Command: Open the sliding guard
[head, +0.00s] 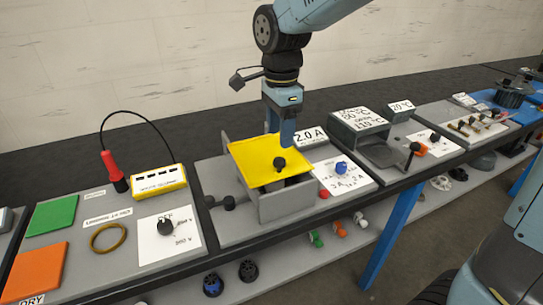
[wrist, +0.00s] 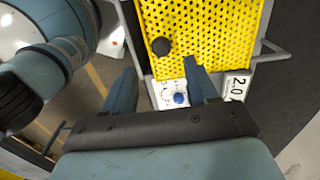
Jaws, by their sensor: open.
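The sliding guard is a yellow perforated plate (head: 255,152) lying over the top of a grey box (head: 288,204) in the middle of the bench. A black knob (head: 279,163) stands up from the plate near its right part. In the wrist view the yellow plate (wrist: 215,30) fills the upper middle, with the black knob (wrist: 161,46) near its lower left corner. My gripper (head: 288,143) is above the guard by the knob, and its fingers (wrist: 159,66) are apart with nothing between them. The knob shows just beyond the fingertips and looks clear of them. What lies under the plate is mostly hidden.
A 2.0 A sign (head: 310,136) stands close behind the guard. A white panel with a blue knob (head: 341,168) and a red button (head: 323,194) is to the right. A dark handle (head: 229,203) sticks out at the left. A yellow block (head: 158,183) and red-handled tool (head: 113,170) stand further left.

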